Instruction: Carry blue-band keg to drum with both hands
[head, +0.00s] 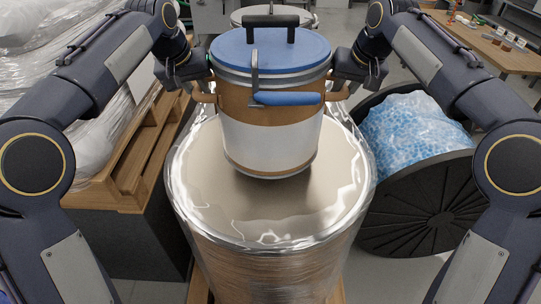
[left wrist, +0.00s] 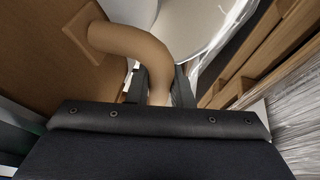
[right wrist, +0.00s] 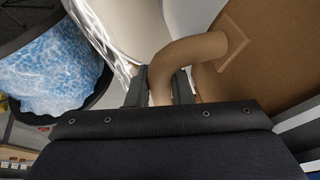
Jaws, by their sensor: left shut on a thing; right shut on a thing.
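The blue-band keg (head: 270,105) is a brown drum with a white label, a blue lid with a black handle, and a metal clamp with a blue lever. It is upright, just above or on the shiny wrapped drum (head: 270,225); I cannot tell whether they touch. My left gripper (head: 195,92) is shut on the keg's left side handle, which also shows in the left wrist view (left wrist: 135,42). My right gripper (head: 348,90) is shut on the right side handle, seen in the right wrist view (right wrist: 190,48).
A wooden pallet (head: 125,165) with wrapped white sacks (head: 60,65) stands at the left. Another drum (head: 272,12) stands behind the keg. A workbench (head: 490,45) is at the back right.

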